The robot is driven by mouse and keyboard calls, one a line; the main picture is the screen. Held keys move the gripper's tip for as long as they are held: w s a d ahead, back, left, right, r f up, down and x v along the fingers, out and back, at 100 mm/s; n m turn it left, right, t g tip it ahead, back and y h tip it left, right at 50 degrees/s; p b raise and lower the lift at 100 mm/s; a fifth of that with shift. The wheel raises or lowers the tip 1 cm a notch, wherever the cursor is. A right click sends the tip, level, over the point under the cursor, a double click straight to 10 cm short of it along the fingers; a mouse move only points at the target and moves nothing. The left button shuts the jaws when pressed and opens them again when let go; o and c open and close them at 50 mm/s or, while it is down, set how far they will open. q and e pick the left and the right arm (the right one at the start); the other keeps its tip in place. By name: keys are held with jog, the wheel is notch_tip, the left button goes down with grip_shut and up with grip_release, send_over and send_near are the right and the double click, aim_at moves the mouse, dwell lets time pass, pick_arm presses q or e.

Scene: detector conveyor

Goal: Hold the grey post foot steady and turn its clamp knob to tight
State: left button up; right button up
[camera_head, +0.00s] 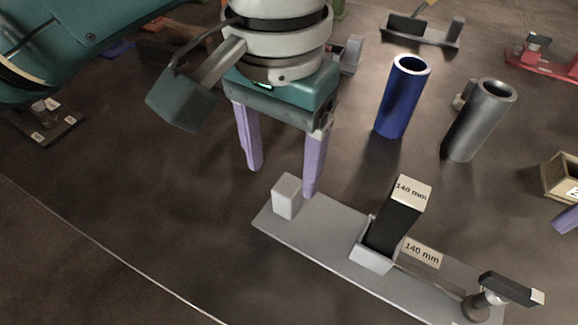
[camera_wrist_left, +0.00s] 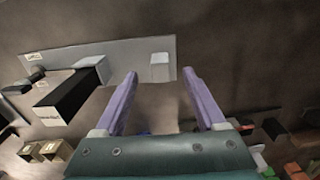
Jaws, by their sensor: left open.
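The grey post foot is a long flat plate (camera_head: 325,232) on the dark table, also in the left wrist view (camera_wrist_left: 128,48). A pale block (camera_head: 287,197) stands on its left end. A black post labelled 140 mm (camera_head: 398,218) stands tilted in a socket near the middle. The clamp knob, a black-topped lever (camera_head: 512,289), is at the right end. My left gripper (camera_head: 282,182) is open and empty, fingers down, just behind the pale block. In the left wrist view the block (camera_wrist_left: 160,67) appears between the fingertips (camera_wrist_left: 160,74).
A blue tube (camera_head: 402,97) and a grey tube (camera_head: 480,120) stand behind the foot. A tan box (camera_head: 563,178) is at the right edge, above a cut-off purple piece (camera_head: 566,220) that may be a finger. A red fixture (camera_head: 545,62) is back right. The table front left is clear.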

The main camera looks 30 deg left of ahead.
aim_at(283, 193)
pick_arm(q)
notch_tip(283, 193, down, 7)
jog(key=shift+f, duration=0.2)
jog(key=shift+c, duration=0.4)
grip_shut()
dwell(1.1)
